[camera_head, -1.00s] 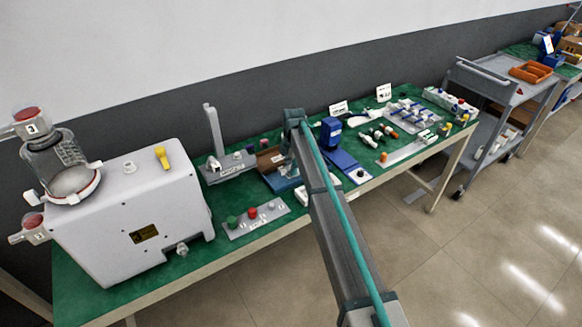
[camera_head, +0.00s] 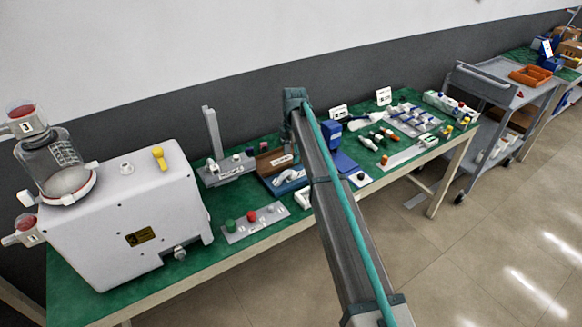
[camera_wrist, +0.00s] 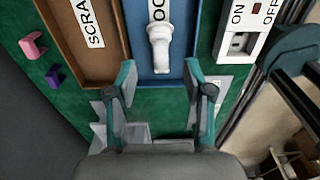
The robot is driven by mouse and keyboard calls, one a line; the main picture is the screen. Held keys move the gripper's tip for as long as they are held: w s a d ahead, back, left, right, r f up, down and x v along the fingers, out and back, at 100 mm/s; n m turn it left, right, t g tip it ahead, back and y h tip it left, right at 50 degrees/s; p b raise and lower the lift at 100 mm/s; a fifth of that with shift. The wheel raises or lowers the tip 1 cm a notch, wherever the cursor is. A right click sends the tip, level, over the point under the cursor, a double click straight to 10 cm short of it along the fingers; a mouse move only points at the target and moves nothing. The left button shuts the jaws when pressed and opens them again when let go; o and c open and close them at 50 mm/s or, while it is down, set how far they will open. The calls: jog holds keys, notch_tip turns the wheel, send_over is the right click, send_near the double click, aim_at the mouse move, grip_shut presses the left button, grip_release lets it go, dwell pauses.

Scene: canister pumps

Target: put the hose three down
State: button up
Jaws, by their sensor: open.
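A white hose-like fitting (camera_wrist: 159,48) lies in a blue tray (camera_wrist: 178,78) in the wrist view. I cannot read a number on it. A white curved piece (camera_head: 288,177) shows in the blue tray in the head view. My gripper (camera_wrist: 161,82) is open, its two fingers apart, near the tray's near edge. The fitting's near end lies ahead of the gap between the fingertips, and nothing is clamped.
A brown tray labelled SCRAP (camera_wrist: 105,65) adjoins the blue tray. An ON/OFF switch box (camera_wrist: 240,40) stands at its right. A pink block (camera_wrist: 33,44) and a purple block (camera_wrist: 54,76) lie at the left. The white pump (camera_head: 130,215) stands at the left of the bench.

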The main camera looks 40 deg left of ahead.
jog(key=shift+r+b, duration=0.35)
jog(key=shift+r, duration=1.75)
